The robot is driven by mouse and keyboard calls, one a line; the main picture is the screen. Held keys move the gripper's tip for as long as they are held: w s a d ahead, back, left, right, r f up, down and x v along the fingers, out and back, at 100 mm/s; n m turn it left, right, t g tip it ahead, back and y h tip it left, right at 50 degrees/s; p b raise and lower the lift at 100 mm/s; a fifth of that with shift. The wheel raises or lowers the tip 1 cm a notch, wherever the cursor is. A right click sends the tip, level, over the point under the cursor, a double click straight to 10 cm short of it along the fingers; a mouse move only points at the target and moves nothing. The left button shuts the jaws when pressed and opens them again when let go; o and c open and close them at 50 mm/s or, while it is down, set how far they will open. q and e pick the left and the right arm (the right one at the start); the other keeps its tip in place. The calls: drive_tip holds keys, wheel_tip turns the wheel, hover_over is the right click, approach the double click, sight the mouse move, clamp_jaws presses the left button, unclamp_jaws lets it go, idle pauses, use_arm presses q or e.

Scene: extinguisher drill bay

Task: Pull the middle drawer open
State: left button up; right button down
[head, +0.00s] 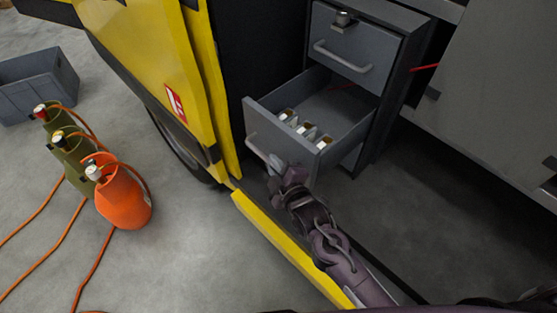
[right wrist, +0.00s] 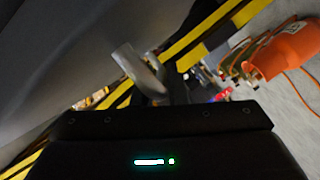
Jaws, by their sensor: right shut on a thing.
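The middle drawer (head: 284,140) is the grey one below the top drawer. It stands well out of the cabinet (head: 390,97), and several small white-and-brown items (head: 304,129) lie inside it. Its pale bar handle (head: 254,146) is on the front face. My right gripper (head: 274,165) is at the right end of this handle and shut on it. The right wrist view shows my finger tips (right wrist: 150,73) close to the grey drawer front, blurred. My left gripper is in neither view.
The top drawer (head: 355,52) is shut, with a bar handle and a latch. A yellow vehicle panel (head: 160,60) stands left of the drawers. A yellow sill (head: 285,245) runs below. Orange and green cylinders (head: 124,195) with hoses and a grey crate (head: 38,85) are on the floor left.

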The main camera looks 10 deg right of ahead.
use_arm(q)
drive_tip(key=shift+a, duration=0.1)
use_arm(e)
drive_tip(key=c, duration=1.5)
unclamp_jaws()
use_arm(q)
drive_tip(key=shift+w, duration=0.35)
use_arm(e)
drive_tip(key=shift+o, duration=0.2)
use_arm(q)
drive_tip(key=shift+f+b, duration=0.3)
use_arm(e)
drive_tip(key=v, duration=0.7)
drive_tip(key=shift+s+d, duration=0.15)
drive_tip(key=shift+s, duration=0.2)
